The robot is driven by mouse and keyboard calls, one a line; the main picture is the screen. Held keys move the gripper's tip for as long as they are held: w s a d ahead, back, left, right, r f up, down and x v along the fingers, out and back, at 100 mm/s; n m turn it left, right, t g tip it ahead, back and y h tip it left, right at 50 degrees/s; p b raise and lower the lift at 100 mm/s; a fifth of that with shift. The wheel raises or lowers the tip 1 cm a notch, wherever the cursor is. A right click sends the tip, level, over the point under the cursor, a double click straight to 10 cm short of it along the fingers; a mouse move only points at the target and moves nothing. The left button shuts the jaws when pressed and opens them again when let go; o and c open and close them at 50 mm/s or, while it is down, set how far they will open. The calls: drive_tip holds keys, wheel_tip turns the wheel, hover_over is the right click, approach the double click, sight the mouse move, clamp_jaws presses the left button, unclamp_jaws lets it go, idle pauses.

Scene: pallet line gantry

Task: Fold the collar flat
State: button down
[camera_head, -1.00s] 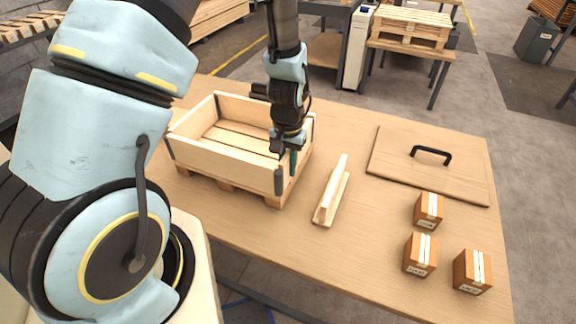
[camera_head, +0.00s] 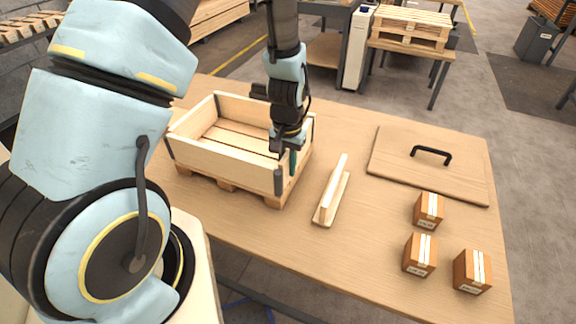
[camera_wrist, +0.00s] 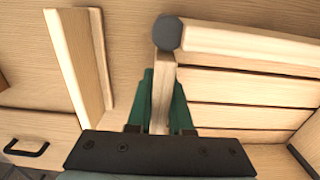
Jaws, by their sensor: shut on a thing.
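The wooden collar (camera_head: 223,161) stands upright as an open rectangular frame on a low pallet (camera_head: 226,185) at the left of the table, with dark grey pieces at its corners. My gripper (camera_head: 291,160) is at the collar's right-hand wall, near the front right corner. In the wrist view my green fingers (camera_wrist: 160,101) are shut on that wall (camera_wrist: 162,85), one on each side of the board. The dark corner piece (camera_wrist: 167,33) is just beyond the fingers. Pallet slats (camera_wrist: 245,91) show inside the collar. My gripper hides part of the right wall in the head view.
A wooden bar on a base (camera_head: 331,193) stands just right of the collar and also shows in the wrist view (camera_wrist: 80,65). A flat lid with a black handle (camera_head: 430,168) lies at the right. Three small cartons (camera_head: 420,254) stand at the front right.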

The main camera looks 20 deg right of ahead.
drive_tip(key=shift+w+a+m, duration=0.5)
drive_tip(key=shift+w+a, duration=0.05)
drive_tip(key=w+a+m, duration=0.1)
drive_tip(key=w+m, duration=0.1)
drive_tip(key=w+a+m, duration=0.1)
drive_tip(key=w+m, duration=0.1)
drive_tip(key=w, duration=0.1)
drive_tip(key=w+a+m, duration=0.1)
drive_tip(key=w+a, duration=0.1)
drive_tip(key=shift+w+m, duration=0.4)
drive_tip(key=w+m, duration=0.2)
drive_tip(key=w, duration=0.1)
drive_tip(key=w+m+p, duration=0.1)
drive_tip(key=w+m, duration=0.1)
drive_tip(key=w, duration=0.1)
drive_tip(key=w+m+p, duration=0.1)
drive_tip(key=w+m, duration=0.1)
drive_tip(key=w, duration=0.1)
drive_tip(key=shift+d, duration=0.3)
drive_tip(key=shift+w+d+m, duration=0.3)
drive_tip(key=shift+w+m, duration=0.4)
drive_tip(key=shift+w+r, duration=0.1)
drive_tip(key=c, duration=0.8)
unclamp_jaws()
wheel_tip(320, 180, up, 11)
drive_tip(key=shift+f+b, duration=0.15)
drive_tip(key=shift+b, duration=1.05)
